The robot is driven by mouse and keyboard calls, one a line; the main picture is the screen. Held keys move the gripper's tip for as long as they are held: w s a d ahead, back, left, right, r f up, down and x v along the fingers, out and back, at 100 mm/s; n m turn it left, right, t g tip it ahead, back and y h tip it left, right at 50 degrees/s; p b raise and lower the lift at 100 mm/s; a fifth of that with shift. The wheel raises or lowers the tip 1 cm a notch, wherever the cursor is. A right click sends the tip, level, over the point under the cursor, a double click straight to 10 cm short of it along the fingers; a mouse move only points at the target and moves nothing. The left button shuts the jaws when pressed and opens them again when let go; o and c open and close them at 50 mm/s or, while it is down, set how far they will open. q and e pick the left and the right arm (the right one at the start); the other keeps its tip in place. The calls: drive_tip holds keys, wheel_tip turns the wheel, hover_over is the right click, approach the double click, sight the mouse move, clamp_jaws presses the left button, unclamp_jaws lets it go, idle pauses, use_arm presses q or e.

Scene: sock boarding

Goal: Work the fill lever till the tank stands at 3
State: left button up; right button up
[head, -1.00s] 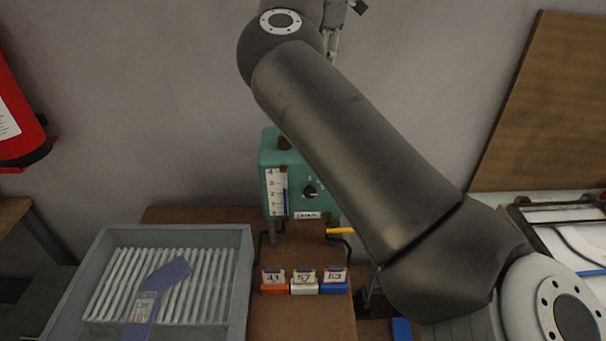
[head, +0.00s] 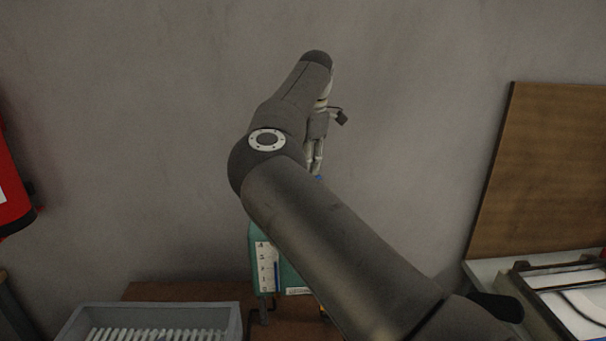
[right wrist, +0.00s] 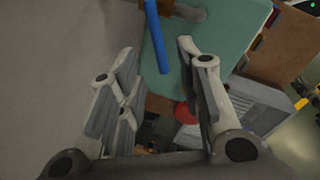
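The teal tank box (head: 256,245) stands against the wall in the head view, partly hidden by my right arm. Its white gauge (head: 264,266) is marked 1 to 4, and the blue column appears to end between 2 and 3. My right gripper (head: 315,162) is above the box. In the right wrist view my right gripper (right wrist: 158,57) is open, its fingers apart. A blue rod (right wrist: 157,36), seemingly the fill lever, appears between them; contact cannot be told. A small blue bit (head: 319,178) shows below the gripper in the head view. My left gripper is out of view.
A grey crate (head: 236,318) with rows of white pieces stands at the lower left. A red fire extinguisher (head: 12,195) hangs at far left. A wooden board (head: 540,175) leans at right, behind a white-topped surface. The wall above is clear.

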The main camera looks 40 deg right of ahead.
drive_tip(key=shift+w+d+f+p, duration=0.1)
drive_tip(key=shift+w+f+p, duration=0.1)
drive_tip(key=shift+f, duration=0.75)
drive_tip(key=shift+w+f+p, duration=0.1)
drive_tip(key=shift+w+f, duration=0.05)
drive_tip(key=shift+f, duration=0.8)
clamp_jaws()
